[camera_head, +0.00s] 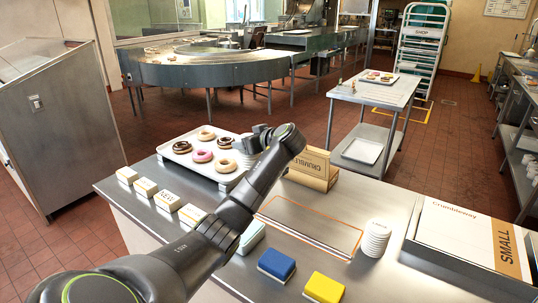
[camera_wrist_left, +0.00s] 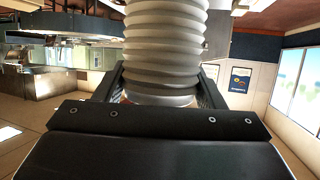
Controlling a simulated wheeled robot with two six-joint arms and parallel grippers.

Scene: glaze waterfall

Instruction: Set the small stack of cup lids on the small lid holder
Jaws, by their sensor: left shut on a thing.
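My left gripper (camera_head: 256,138) is above the back part of the steel counter, near the donut tray. It is shut on a white ribbed stack of lids (camera_wrist_left: 165,45), which fills the middle of the left wrist view. In that view the fingers (camera_wrist_left: 162,92) sit on both sides of the stack. In the head view the arm and gripper mostly hide the held stack. Another white stack (camera_head: 375,238) with small lettering stands on the counter at the right. I cannot pick out the small lid holder for sure. My right gripper is not in view.
A tray of donuts (camera_head: 175,148) lies behind the arm. A tan lettered box (camera_head: 313,168) stands right of the gripper. An orange-outlined area (camera_head: 305,222) is empty. Small labelled blocks, a blue sponge (camera_head: 276,264), a yellow sponge (camera_head: 324,287) and a large box (camera_head: 470,235) surround it.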

